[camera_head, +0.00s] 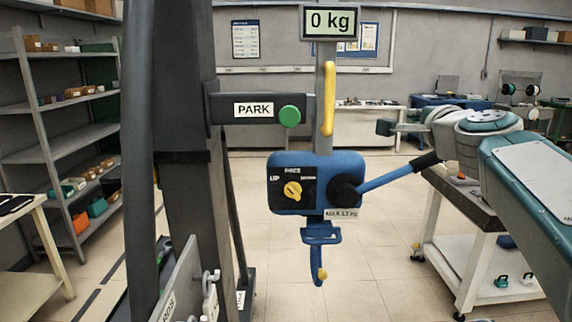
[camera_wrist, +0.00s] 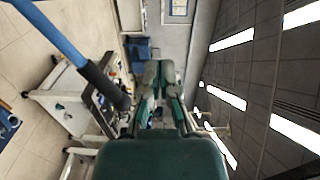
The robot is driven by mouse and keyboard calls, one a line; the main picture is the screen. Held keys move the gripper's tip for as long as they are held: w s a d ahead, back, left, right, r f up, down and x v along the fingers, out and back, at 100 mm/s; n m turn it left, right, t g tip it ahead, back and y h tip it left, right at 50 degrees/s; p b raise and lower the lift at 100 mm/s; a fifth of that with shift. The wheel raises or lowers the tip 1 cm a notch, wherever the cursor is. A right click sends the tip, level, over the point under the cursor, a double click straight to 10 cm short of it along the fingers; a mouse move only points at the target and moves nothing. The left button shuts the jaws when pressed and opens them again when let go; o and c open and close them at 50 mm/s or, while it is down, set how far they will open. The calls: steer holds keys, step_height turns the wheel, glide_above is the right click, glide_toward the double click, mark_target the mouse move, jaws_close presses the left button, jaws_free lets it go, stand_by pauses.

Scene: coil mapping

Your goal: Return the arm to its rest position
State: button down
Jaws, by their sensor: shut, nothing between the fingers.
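My arm comes in from the right edge in the camera_head view, with its green and grey links folded at the right. My gripper (camera_head: 388,127) points left there, beside the blue hoist unit (camera_head: 318,165) and apart from it. In the camera_wrist view my gripper (camera_wrist: 158,72) shows two grey-green fingers close together, shut and empty. The blue lever (camera_head: 388,178) of the hoist slants up to the right and ends in a black grip (camera_head: 427,161). The lever (camera_wrist: 52,30) also shows in the wrist view, left of my gripper.
A dark column (camera_head: 182,120) stands left of centre with a PARK arm (camera_head: 230,109) and green knob (camera_head: 289,115). The display (camera_head: 330,22) reads 0 kg. A white cart (camera_head: 480,265) stands right. Shelves (camera_head: 70,142) line the left. Open floor (camera_head: 360,275) lies below.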

steer(key=s+a+f+n+g+y, duration=0.1)
steer(key=s+a+f+n+g, duration=0.2)
steer(key=s+a+f+n, duration=0.4)
steer(key=s+a+f+n+g+y, duration=0.25)
steer(key=s+f, duration=0.25)
steer(key=f, duration=0.4)
steer(key=s+f+n+g+h, duration=0.4)
steer(key=s+f+n+g, duration=0.2)
steer(key=s+f, duration=0.9)
steer(key=shift+s+d+f+n, duration=0.15)
steer(key=shift+d+f+n, duration=0.25)
steer(key=shift+f+n, duration=0.35)
steer(key=shift+a+r+g, duration=0.1)
steer(key=shift+g, duration=0.15)
stand_by(1.7)
